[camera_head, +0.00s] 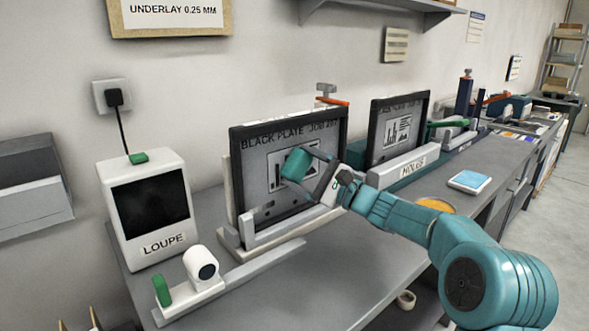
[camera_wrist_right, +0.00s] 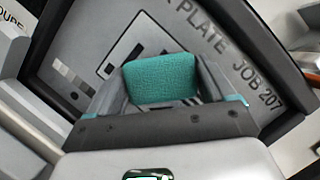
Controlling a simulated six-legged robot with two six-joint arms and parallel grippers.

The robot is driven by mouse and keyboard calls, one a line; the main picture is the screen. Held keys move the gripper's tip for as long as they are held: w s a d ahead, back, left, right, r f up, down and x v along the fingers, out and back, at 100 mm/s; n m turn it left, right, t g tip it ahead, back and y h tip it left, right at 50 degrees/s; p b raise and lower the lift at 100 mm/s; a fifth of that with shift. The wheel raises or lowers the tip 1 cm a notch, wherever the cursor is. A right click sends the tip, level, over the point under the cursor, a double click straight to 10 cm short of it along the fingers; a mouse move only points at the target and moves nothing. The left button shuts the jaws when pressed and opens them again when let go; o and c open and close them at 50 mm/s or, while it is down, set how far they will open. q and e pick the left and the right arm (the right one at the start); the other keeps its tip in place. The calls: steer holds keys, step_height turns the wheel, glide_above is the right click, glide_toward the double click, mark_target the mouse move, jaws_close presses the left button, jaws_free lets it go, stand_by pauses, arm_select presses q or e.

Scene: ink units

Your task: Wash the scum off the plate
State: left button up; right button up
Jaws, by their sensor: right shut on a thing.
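The plate (camera_head: 262,140) stands upright in a holder on the bench, a grey panel in a black frame, lettered "BLACK PLATE JOB 207". It also shows in the right wrist view (camera_wrist_right: 205,45), tilted. My right gripper (camera_head: 312,172) is in front of the plate's middle. It is shut on a green sponge (camera_head: 295,165), which also shows in the right wrist view (camera_wrist_right: 160,78) between the fingers. The sponge covers part of the printed picture; whether it touches the plate I cannot tell. No scum is clearly visible. My left gripper is not in view.
A white LOUPE unit (camera_head: 148,208) stands left of the plate, with a small white device (camera_head: 201,265) before it. A second framed plate (camera_head: 412,112) stands right behind a "NOLUB" bar (camera_head: 413,168). A blue-topped pad (camera_head: 469,181) and a yellow dish (camera_head: 436,204) lie right.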

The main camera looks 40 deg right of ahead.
steer(key=shift+d+p, duration=1.9)
steer(key=shift+d, duration=2.1)
steer(key=a+b, duration=0.6)
steer(key=b, duration=0.1)
steer(key=shift+w+a+f, duration=0.15)
steer(key=shift+a+f, duration=0.05)
steer(key=shift+a, duration=0.15)
steer(key=shift+a+r+b, duration=0.1)
steer(key=shift+a+b, duration=0.25)
